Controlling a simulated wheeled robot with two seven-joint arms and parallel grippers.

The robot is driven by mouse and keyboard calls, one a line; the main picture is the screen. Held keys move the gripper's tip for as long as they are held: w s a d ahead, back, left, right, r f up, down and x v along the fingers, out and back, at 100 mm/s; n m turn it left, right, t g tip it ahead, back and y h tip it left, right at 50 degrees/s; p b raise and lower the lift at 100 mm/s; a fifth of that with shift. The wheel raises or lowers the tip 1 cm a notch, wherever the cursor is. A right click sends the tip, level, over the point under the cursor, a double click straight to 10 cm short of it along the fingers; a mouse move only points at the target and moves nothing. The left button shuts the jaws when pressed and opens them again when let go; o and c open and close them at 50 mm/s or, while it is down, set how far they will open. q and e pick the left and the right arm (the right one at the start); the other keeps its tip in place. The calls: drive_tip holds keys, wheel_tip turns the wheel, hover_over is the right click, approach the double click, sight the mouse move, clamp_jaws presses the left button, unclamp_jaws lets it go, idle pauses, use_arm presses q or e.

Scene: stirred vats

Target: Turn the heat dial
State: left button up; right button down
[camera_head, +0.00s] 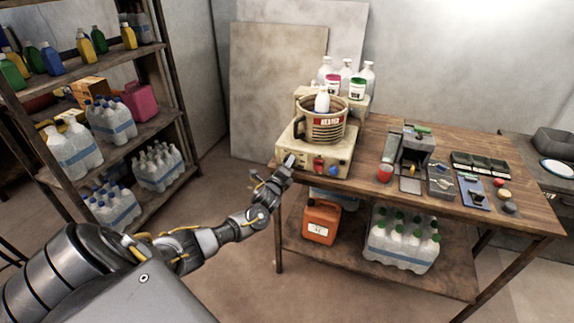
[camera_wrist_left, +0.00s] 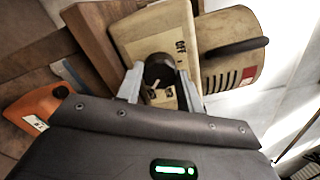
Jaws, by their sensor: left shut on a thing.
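The cream heater base (camera_head: 305,152) stands at the left end of the wooden table, with a vat (camera_head: 323,130) on top. The dark round heat dial (camera_wrist_left: 158,70) is on its front panel in the left wrist view, beside small printed labels. My left gripper (camera_head: 289,161) reaches the left part of this panel. Its two fingers are shut on the dial, one on each side. In the head view the gripper hides the dial. A red knob (camera_head: 318,164) and a blue knob (camera_head: 335,171) are to its right. My right gripper is not in view.
A white bottle (camera_head: 322,102) shows at the vat's opening. Clear bottles and jars stand behind it. A red-topped item (camera_head: 385,173), a grey device (camera_head: 415,150) and trays (camera_head: 481,164) lie further right. An orange jug (camera_head: 321,222) is under the table. A shelf (camera_head: 150,128) stands left.

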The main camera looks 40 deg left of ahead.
use_arm(q)
drive_tip(key=shift+f, duration=0.1)
idle(0.3)
drive_tip(key=o, duration=1)
drive_tip(key=v, duration=1)
drive_tip(key=shift+s+d+b, duration=0.2)
drive_tip(key=shift+s+b, duration=0.15)
